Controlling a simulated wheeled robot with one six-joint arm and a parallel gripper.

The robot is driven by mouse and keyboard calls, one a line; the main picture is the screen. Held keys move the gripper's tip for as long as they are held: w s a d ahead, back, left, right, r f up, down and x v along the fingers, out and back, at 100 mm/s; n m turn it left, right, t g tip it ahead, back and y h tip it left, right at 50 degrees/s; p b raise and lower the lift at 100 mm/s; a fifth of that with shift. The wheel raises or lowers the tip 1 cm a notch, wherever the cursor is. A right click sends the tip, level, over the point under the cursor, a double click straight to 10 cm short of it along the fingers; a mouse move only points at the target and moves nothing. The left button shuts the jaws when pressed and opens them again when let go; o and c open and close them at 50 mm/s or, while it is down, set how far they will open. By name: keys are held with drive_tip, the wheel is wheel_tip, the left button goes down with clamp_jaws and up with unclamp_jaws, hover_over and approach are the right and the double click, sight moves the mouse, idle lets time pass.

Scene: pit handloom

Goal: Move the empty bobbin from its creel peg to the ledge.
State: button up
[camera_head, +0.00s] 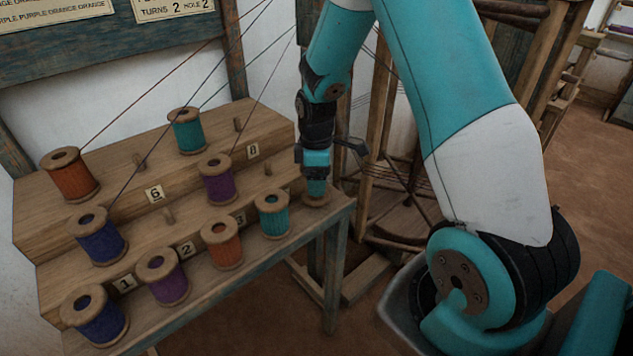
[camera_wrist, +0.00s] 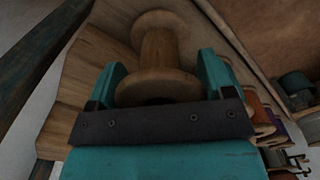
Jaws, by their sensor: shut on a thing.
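The empty bobbin (camera_wrist: 158,48) is bare wood and fills the space between my gripper's two teal fingers in the wrist view. In the head view only its lower flange (camera_head: 317,199) shows clearly, under my gripper (camera_head: 316,184); the fingers hide the rest. My gripper is shut on the bobbin, pointing down at the right end of the stepped wooden creel (camera_head: 75,215). The flange appears at or just above the lowest board (camera_head: 255,252), in line with the front row; I cannot tell whether it touches. Bare pegs show on the upper steps, including one (camera_head: 168,215) and another (camera_head: 268,168).
A teal bobbin (camera_head: 273,214) stands just left of my gripper. An orange bobbin (camera_head: 221,243), a purple one (camera_head: 163,276) and a blue one (camera_head: 95,315) continue that row. More wound bobbins stand higher, with threads rising. A wooden frame (camera_head: 385,175) stands behind my arm.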

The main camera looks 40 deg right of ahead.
drive_tip(key=shift+f, duration=1)
drive_tip(key=shift+f, duration=0.1)
drive_tip(key=o, duration=0.6)
drive_tip(key=shift+o, duration=0.2)
drive_tip(key=a+r, duration=0.1)
drive_tip(key=r, duration=0.8)
drive_tip(key=a+r, duration=0.1)
drive_tip(key=r, duration=0.3)
drive_tip(key=shift+s+a+r, duration=0.3)
drive_tip(key=s+a+r+m+y, duration=0.1)
drive_tip(key=s+a+r, duration=0.3)
drive_tip(key=s+a, duration=0.6)
drive_tip(key=s+a+r+m+y, duration=0.2)
drive_tip(key=s+a+r+y, duration=0.1)
drive_tip(key=s+a, duration=0.8)
drive_tip(key=shift+s+r, duration=0.3)
drive_tip(key=shift+r, duration=0.4)
